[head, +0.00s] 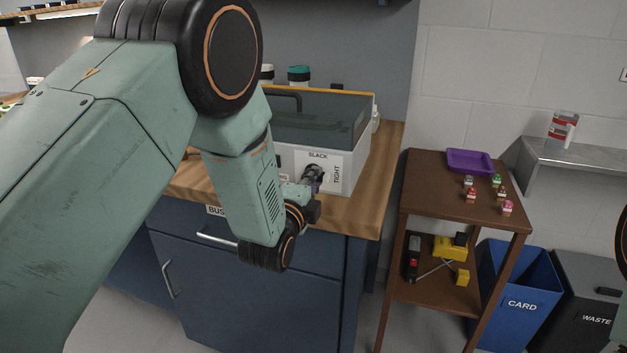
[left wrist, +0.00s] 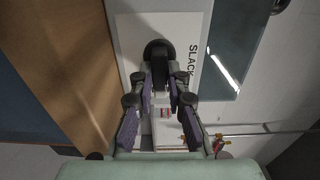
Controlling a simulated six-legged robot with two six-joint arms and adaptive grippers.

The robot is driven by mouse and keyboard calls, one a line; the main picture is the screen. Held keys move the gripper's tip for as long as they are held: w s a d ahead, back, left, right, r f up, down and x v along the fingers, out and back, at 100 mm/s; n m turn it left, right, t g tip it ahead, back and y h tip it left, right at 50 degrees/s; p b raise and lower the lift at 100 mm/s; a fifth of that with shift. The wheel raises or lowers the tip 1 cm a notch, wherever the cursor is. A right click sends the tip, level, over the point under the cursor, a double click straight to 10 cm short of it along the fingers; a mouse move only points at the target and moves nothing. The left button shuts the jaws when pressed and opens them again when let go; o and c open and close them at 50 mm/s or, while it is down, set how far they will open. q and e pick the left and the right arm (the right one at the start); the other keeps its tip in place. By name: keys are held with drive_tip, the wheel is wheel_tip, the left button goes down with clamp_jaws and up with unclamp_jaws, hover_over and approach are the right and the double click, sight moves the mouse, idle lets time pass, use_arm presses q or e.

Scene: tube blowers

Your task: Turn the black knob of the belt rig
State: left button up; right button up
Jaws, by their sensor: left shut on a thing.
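The belt rig (head: 350,140) is a white box with a dark clear upper part and a yellow edge. It stands on the wooden top of a blue cabinet. The black knob (left wrist: 158,49) sticks out from this label in the left wrist view. My left gripper (left wrist: 160,78) is shut on the knob, with its purple-padded fingers on either side. In the head view my left gripper (head: 314,182) is at the rig's front, and it and my arm partly cover the knob and label. My right gripper is not in view.
Blue CARD (head: 520,304) and grey WASTE (head: 590,322) bins stand beyond. The wooden counter (head: 385,165) is bare right of the rig.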

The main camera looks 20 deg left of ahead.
use_arm(q)
clamp_jaws()
drive_tip(key=shift+d+r+n, duration=0.1)
drive_tip(key=shift+n, duration=0.2)
drive_tip(key=n, duration=0.1)
drive_tip(key=n+p, duration=0.1)
drive_tip(key=n, duration=0.1)
drive_tip(key=shift+r+n+p, duration=0.25)
drive_tip(key=shift+n+p, duration=0.05)
drive_tip(key=shift+n, duration=0.1)
drive_tip(key=n, duration=0.1)
drive_tip(key=n+p, duration=0.1)
drive_tip(key=n, duration=0.3)
drive_tip(key=shift+a+r, duration=0.25)
drive_tip(key=shift+r, duration=0.05)
drive_tip(key=n, duration=0.1)
drive_tip(key=n+p, duration=0.1)
drive_tip(key=n, duration=0.2)
drive_tip(key=shift+w+a+r+n+p, duration=0.1)
drive_tip(key=shift+a+r+n+p, duration=0.05)
drive_tip(key=shift+a+n+p, duration=0.2)
drive_tip(key=shift+a+n, duration=0.15)
drive_tip(key=shift+n, duration=1.7)
drive_tip(key=shift+r+p, duration=0.1)
drive_tip(key=shift+p, duration=0.2)
